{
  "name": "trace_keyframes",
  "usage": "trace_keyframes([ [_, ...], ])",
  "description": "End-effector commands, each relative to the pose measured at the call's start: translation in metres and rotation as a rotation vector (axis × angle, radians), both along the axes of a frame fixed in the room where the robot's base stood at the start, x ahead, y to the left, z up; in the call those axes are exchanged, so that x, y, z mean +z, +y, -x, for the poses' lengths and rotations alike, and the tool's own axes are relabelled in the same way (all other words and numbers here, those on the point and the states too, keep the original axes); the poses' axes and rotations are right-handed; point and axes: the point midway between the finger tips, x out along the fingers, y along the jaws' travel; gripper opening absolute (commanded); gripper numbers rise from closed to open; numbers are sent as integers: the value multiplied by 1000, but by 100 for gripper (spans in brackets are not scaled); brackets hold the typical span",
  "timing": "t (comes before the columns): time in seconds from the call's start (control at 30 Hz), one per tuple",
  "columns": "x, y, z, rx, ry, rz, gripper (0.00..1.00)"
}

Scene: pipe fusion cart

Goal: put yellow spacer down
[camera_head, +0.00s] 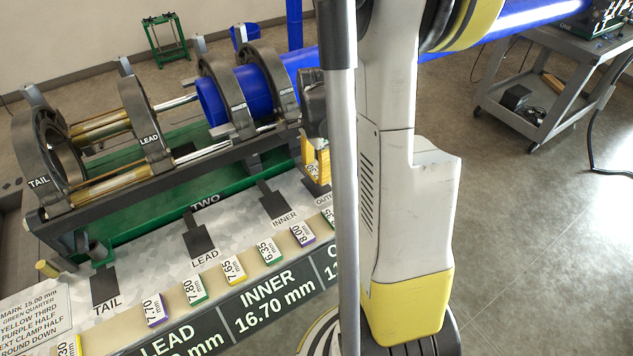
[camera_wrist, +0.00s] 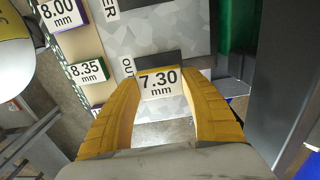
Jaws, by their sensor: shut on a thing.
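My gripper (camera_wrist: 160,90) is shut on a yellow-edged spacer labelled 7.30 mm (camera_wrist: 158,82), pinched between its two yellow fingertips. In the wrist view, the spacer is just in front of a dark pad (camera_wrist: 160,58) beside a partly hidden label starting "OU". Whether the spacer touches the surface cannot be told. In the head view, the yellow fingers (camera_head: 317,157) show at the OUTER end of the speckled board (camera_head: 150,240), partly behind my arm. Dark pads marked INNER (camera_head: 274,202), LEAD (camera_head: 199,240) and TAIL (camera_head: 105,286) look bare.
A row of labelled spacers, including 8.35 mm (camera_wrist: 88,72) and 8.00 mm (camera_wrist: 60,14), lines the tan ledge. The clamp machine with a blue pipe (camera_head: 213,100) stands behind the board. A grey cart (camera_head: 540,95) is at the right, with open floor in front.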

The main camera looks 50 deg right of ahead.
Motion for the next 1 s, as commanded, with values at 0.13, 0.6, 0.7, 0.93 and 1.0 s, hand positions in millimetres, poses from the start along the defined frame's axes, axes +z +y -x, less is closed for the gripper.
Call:
trace_keyframes([
  [0.13, -17, 0, -1, -1, 0, 0, 24],
  [0.6, -41, 0, 0, 0, 0, 0, 24],
  [0.7, -44, 0, 0, 0, 0, 0, 58],
  [0.93, -43, 0, 0, 0, 0, 0, 73],
  [1.0, -43, 0, 0, 0, 0, 0, 73],
])
